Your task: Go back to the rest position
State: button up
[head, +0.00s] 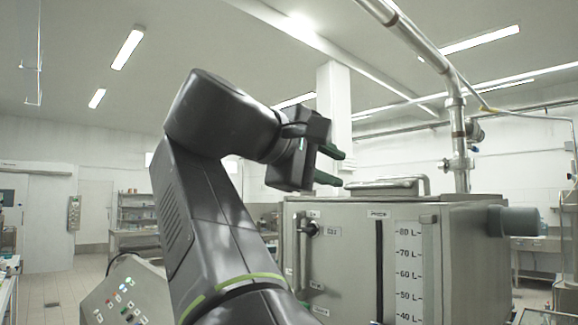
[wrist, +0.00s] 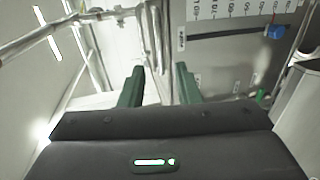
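My gripper (head: 331,165) is raised in the head view, level with the top of the steel tank (head: 345,250) and pointing right towards its lid (head: 387,187). Its two green fingers are apart with nothing between them. In the wrist view my gripper (wrist: 160,82) also shows two spread green fingers and an empty gap. The tank's front with its litre scale (wrist: 230,8) appears turned in the wrist view, beyond the fingers. Whether the fingers touch anything is not shown, but I see no contact.
A control panel (head: 128,295) with coloured buttons stands at the lower left. A vertical pipe (head: 459,150) rises behind the tank. A grey cylinder (head: 517,221) juts from the tank's right side. A blue piece (wrist: 276,32) sits by the scale. Shelves (head: 138,210) stand behind.

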aim_at(375, 186)
dwell(0.3)
jog(key=shift+p+x, duration=1)
jog(key=shift+x, duration=5.55)
